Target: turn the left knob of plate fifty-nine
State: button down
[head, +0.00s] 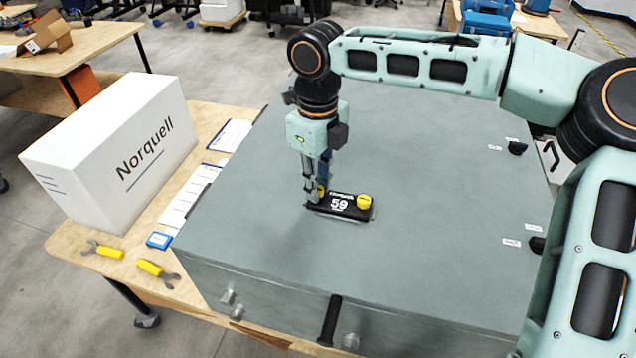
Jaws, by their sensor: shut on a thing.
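Plate fifty-nine (340,206) is a small black plate with a white "59" on top of the large grey analyser box (260,220). A yellow knob (364,202) stands at its right end and is free. The left knob (321,191) is yellow and mostly hidden by my gripper's fingers. My gripper (315,195) points down at the plate's left end and is shut on this left knob. Which way the knob is turned cannot be seen.
A white box marked Norquell (115,150) stands on the wooden table at left. Two yellow-handled wrenches (103,250) and a small blue item (159,240) lie in front of it. Black fittings (517,148) sit at the analyser's right edge. The analyser top around the plate is clear.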

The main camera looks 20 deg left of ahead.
jog(key=shift+d+f+n, duration=0.15)
jog(key=shift+f+n, duration=0.1)
jog(key=shift+n, duration=0.45)
dwell(0.3)
jog(key=c, duration=1.8)
grip_release()
jog(key=shift+r, duration=0.1)
jog(key=shift+o, duration=0.2)
notch_tip(320, 180, up, 12)
